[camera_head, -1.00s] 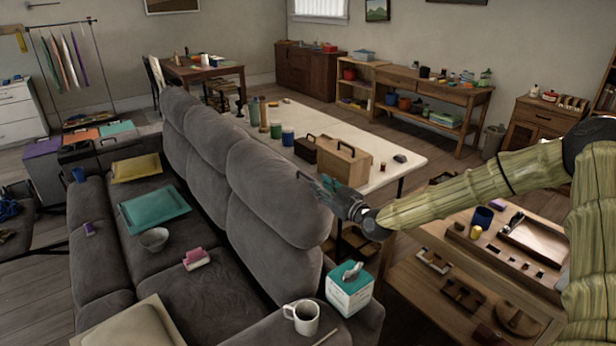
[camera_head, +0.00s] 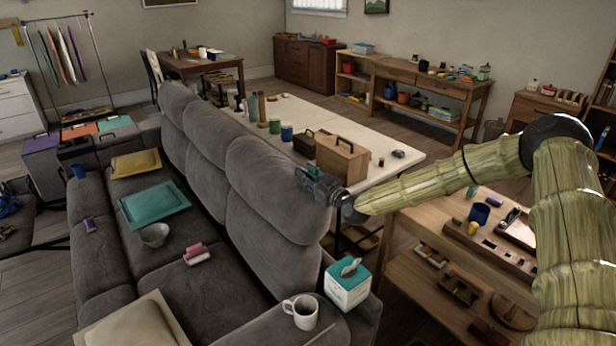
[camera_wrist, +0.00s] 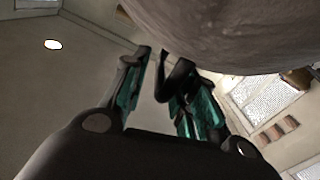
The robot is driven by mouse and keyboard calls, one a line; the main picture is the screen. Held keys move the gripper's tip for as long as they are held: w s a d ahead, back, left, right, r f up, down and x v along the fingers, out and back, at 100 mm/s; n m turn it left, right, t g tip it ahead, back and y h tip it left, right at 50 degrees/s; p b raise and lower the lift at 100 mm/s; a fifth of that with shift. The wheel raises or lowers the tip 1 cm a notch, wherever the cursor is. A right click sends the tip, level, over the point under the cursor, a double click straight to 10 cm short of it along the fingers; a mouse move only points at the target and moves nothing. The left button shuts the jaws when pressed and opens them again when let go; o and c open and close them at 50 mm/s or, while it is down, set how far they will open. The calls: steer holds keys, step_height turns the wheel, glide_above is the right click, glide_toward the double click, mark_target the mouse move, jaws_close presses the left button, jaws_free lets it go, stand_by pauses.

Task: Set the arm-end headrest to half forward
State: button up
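The grey sofa's arm-end headrest (camera_head: 268,185) is the nearest of the back cushions in the head view, beside the armrest with the mug. It looks nearly upright, and its exact angle is hard to tell. My gripper (camera_head: 308,176) is at its upper right edge, on the back side. In the wrist view the rounded grey headrest (camera_wrist: 235,30) fills the top right, and my gripper (camera_wrist: 168,80) has its fingers spread apart below it, with no headrest cloth between them. I cannot tell whether a finger touches the headrest.
A white mug (camera_head: 302,311) and a tissue box (camera_head: 348,284) stand on the near armrest. Behind the sofa, a wooden box (camera_head: 342,157) stands on the white table (camera_head: 405,160) close to my gripper. A wooden bench (camera_head: 420,228) with small items lies under my arm.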

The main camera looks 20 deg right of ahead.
jaws_close()
steer(key=shift+a, duration=0.1)
steer(key=shift+s+a+r+n, duration=0.15)
steer(key=shift+a+n, duration=0.15)
steer(key=shift+a, duration=0.3)
steer(key=shift+s+a+r+n+b, duration=0.1)
steer(key=shift+s+a+n+b, duration=0.35)
steer(key=shift+a, duration=0.75)
steer(key=shift+s+a+f+n+b, duration=0.15)
steer(key=shift+s+a+n, duration=0.45)
steer(key=shift+a, duration=0.65)
steer(key=shift+s+a+r+n+b, duration=0.15)
steer(key=shift+s+a+n+b, duration=0.4)
steer(key=shift+a, duration=0.65)
steer(key=shift+w, duration=0.2)
